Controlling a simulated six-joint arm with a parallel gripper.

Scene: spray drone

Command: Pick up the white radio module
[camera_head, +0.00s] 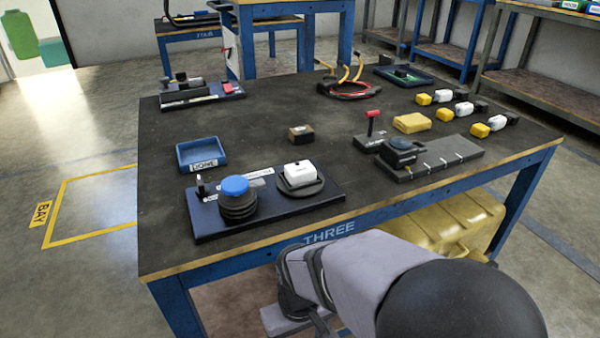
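A small white box (299,173), which looks like the white radio module, sits on a round black base on a dark board (268,216) near the table's front edge. Beside it on the same board stands a ribbed black cylinder with a blue cap (236,196). My arm reaches in from the bottom right. My gripper (318,324) is low at the bottom edge, in front of the table and apart from the white box. Its fingertips are mostly cut off or hidden, so its opening does not show.
Several yellow-and-white connectors lie at far right. The table's left front is bare.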

